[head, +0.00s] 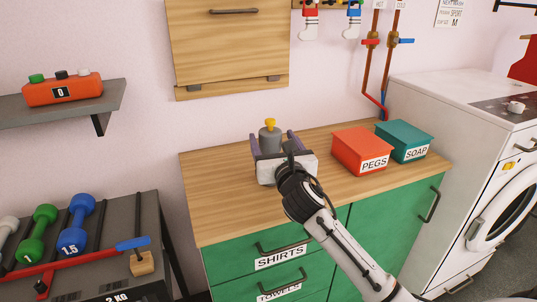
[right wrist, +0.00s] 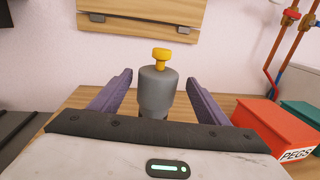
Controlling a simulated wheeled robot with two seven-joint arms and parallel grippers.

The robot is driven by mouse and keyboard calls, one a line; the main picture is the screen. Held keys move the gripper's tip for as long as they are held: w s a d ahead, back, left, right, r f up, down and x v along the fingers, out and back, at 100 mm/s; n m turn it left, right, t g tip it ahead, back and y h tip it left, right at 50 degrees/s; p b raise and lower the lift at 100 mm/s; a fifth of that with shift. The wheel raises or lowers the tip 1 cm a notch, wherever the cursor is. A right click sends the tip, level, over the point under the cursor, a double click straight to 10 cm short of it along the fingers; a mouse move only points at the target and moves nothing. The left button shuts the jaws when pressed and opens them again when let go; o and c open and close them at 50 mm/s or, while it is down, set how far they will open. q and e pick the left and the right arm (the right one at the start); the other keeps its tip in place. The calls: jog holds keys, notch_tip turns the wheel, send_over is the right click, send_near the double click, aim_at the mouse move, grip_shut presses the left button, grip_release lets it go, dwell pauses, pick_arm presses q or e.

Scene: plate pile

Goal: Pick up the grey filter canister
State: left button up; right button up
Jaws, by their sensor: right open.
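The grey filter canister (head: 270,139) stands upright on the wooden counter, with a yellow knob on top. In the right wrist view the canister (right wrist: 156,92) is between the two purple fingers, with a gap on each side. My right gripper (head: 270,140) is open around the canister, and its fingers do not touch it. The canister's lower part is hidden behind the gripper body. My left gripper is not in view.
A red PEGS box (head: 362,150) and a teal SOAP box (head: 404,141) stand to the right on the counter (head: 215,205). A wooden flap cabinet (head: 228,45) hangs on the wall behind. The counter's left side is clear.

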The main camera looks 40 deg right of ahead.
jog(key=shift+x, duration=3.05)
jog(key=shift+a, duration=0.15)
jog(key=c, duration=1.6)
jog(key=shift+r, duration=0.2)
grip_shut()
